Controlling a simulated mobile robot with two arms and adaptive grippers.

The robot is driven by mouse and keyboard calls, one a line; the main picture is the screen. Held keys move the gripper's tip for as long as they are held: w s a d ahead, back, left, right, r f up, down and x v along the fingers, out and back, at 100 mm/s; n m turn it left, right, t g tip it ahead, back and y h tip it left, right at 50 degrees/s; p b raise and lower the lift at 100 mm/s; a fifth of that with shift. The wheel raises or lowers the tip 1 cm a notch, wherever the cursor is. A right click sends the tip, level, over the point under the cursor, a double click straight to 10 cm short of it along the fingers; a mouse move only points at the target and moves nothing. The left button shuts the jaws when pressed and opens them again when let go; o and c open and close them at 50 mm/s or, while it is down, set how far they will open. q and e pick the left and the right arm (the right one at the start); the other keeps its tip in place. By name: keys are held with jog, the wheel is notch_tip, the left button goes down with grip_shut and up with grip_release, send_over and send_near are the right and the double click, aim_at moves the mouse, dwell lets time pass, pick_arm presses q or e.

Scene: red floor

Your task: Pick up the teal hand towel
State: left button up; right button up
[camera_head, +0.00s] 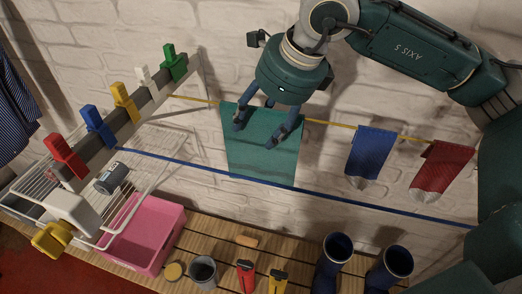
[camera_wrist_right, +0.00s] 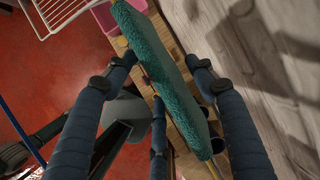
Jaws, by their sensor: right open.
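The teal hand towel (camera_head: 262,155) hangs over a yellow line (camera_head: 333,122) in front of the white brick wall in the head view. My right gripper (camera_head: 258,132) is at its top edge, fingers pointing down. In the right wrist view the teal towel (camera_wrist_right: 168,78) runs diagonally between the open fingers of my right gripper (camera_wrist_right: 166,70), with fingers on both sides. I cannot tell whether any finger touches it. My left gripper is not in view.
A blue cloth (camera_head: 370,152) and a red cloth (camera_head: 442,168) hang to the right. A rail with coloured clips (camera_head: 125,102), a white wire rack (camera_head: 150,160) and a pink tub (camera_head: 148,235) are left. Blue boots (camera_head: 333,262) and small items stand on the wooden bench (camera_head: 215,232) below.

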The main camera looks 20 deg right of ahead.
jog(key=shift+f, duration=0.15)
dwell(0.3)
grip_shut()
